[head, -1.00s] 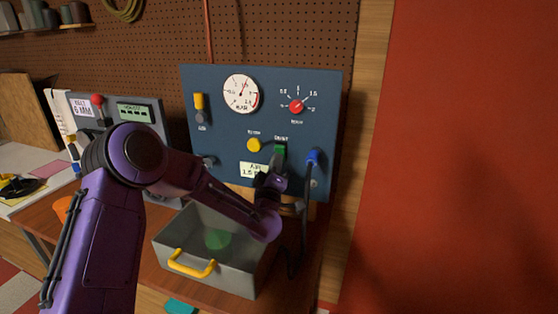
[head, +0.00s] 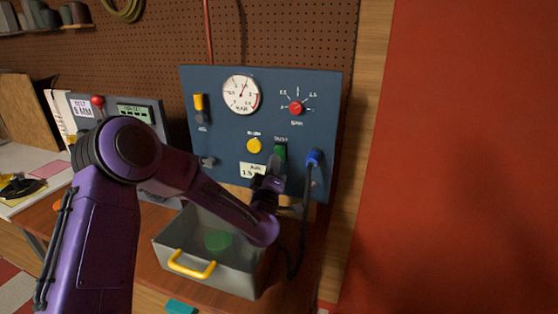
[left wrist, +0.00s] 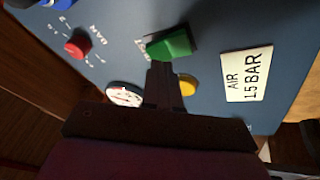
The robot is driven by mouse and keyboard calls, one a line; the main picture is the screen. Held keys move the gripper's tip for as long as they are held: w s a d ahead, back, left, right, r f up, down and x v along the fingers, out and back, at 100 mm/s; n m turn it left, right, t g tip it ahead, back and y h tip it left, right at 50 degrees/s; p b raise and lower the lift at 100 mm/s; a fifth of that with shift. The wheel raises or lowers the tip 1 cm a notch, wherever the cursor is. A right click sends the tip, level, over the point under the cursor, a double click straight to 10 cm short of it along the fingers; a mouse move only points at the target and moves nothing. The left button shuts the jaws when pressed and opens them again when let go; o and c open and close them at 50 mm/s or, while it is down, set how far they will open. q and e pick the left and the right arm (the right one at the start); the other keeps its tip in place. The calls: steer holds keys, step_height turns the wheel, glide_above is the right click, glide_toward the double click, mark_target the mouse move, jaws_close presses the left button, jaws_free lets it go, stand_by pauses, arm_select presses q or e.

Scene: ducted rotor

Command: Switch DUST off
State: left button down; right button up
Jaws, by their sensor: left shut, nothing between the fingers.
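The DUST switch is a green rocker (head: 280,152) under its label on the blue upright panel (head: 225,140). It also shows in the left wrist view (left wrist: 172,45), where one side stands out from the panel; I cannot tell from this whether it is on or off. My left gripper (head: 273,168) is shut and empty, just below the switch. In the left wrist view its closed fingertips (left wrist: 162,68) are close to the green rocker's edge and overlap it in the picture; I cannot tell whether they touch. My right gripper is in neither view.
A yellow button (head: 254,146) and a white AIR label (head: 250,170) are left of the switch. A blue plug (head: 314,157) with a black cable is right of it. A gauge (head: 241,94) and red knob (head: 296,107) are above. A grey bin (head: 205,272) stands below.

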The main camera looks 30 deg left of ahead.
arm_select(q)
steer(key=s, duration=0.1)
steer(key=s+r, duration=0.1)
steer(key=s, duration=0.1)
steer(key=s+d+r+p, duration=0.1)
steer(key=shift+s, duration=0.15)
stand_by(0.5)
